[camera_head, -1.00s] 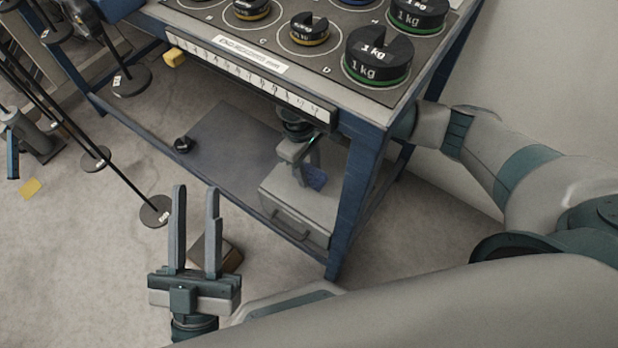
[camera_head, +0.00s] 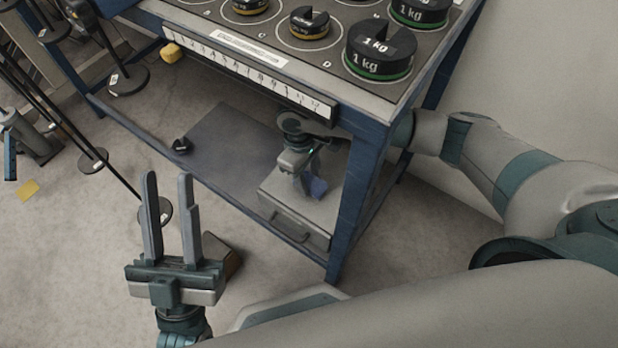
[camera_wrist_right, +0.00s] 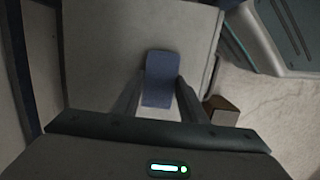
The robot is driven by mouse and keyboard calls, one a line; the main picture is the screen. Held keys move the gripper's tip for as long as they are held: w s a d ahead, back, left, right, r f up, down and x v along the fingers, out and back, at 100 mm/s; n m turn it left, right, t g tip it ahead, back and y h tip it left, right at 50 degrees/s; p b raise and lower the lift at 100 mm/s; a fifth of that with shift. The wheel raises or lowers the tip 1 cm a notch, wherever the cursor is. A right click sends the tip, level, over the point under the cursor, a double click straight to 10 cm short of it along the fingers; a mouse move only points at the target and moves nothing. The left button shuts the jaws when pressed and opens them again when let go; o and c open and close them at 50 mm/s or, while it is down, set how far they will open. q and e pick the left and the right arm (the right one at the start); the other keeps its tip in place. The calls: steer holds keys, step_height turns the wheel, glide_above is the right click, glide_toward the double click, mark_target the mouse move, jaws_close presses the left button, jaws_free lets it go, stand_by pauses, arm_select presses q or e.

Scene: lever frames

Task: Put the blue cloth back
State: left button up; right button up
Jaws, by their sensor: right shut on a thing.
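The blue cloth (camera_head: 317,187) is held between the fingers of my right gripper (camera_head: 312,180), under the table and over the grey drawer box (camera_head: 290,212). In the right wrist view the cloth (camera_wrist_right: 161,78) shows as a blue strip between the two fingers, above the pale box top (camera_wrist_right: 110,50). I cannot tell whether the cloth touches the box top. My left gripper (camera_head: 170,215) is open and empty, above the floor at the lower left.
The blue-framed table (camera_head: 352,205) stands over the box, with several weights such as a 1 kg weight (camera_head: 380,52) on top. A small black object (camera_head: 182,146) lies on the lower shelf (camera_head: 225,140). A brown block (camera_head: 222,258) is behind my left gripper.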

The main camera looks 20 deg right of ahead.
arm_select(q)
steer(key=shift+d+f, duration=0.15)
steer(key=shift+f, duration=0.05)
arm_select(e)
steer(key=shift+f, duration=0.25)
steer(key=shift+f, duration=0.1)
steer(key=shift+f+p, duration=0.25)
steer(key=shift+p, duration=0.15)
steer(key=o, duration=1.4)
arm_select(q)
steer(key=shift+s+d+f+g, duration=0.1)
steer(key=shift+d+f+g, duration=0.1)
steer(key=shift+f+g, duration=0.2)
steer(key=shift+s+d+f+g, duration=0.1)
steer(key=shift+d+f+g, duration=0.15)
steer(key=shift+f, duration=0.2)
steer(key=shift+a+r, duration=0.1)
steer(key=shift+a, duration=0.05)
